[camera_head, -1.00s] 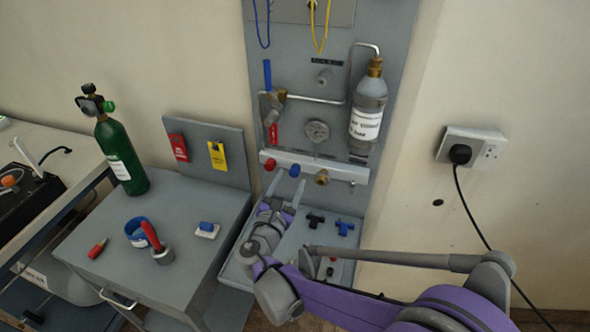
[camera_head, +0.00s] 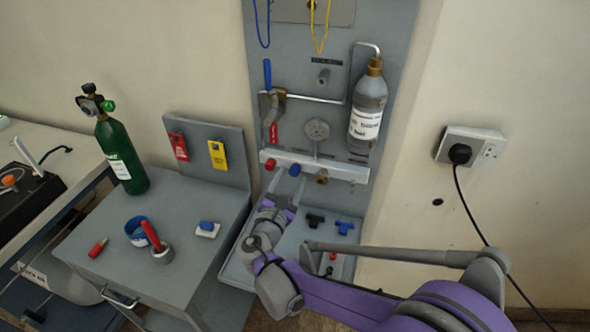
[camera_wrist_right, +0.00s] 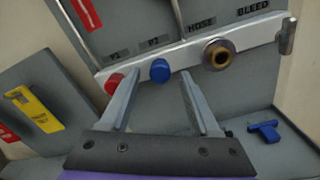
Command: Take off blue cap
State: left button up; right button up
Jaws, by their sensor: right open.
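The blue cap (camera_head: 294,170) sits on the white manifold bar (camera_head: 340,170) on the grey panel, just right of a red cap (camera_head: 270,164). My right gripper (camera_head: 288,182) is open just in front of the bar. In the right wrist view its fingertips (camera_wrist_right: 160,82) appear on either side of the blue cap. I cannot tell whether they touch it. My left gripper is not in view.
A brass hose fitting (camera_wrist_right: 218,54) is to the right on the bar. Below is a grey tray (camera_head: 322,213) with a black tee and a blue tee (camera_head: 345,228). A side table (camera_head: 190,265) at left holds a green cylinder (camera_head: 122,158) and small tools.

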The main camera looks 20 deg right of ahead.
jog(key=shift+w+d, duration=0.45)
jog(key=shift+w, duration=0.15)
grip_shut()
jog(key=shift+n, duration=1.8)
jog(key=shift+n+b, duration=0.4)
jog(key=shift+n, duration=1.3)
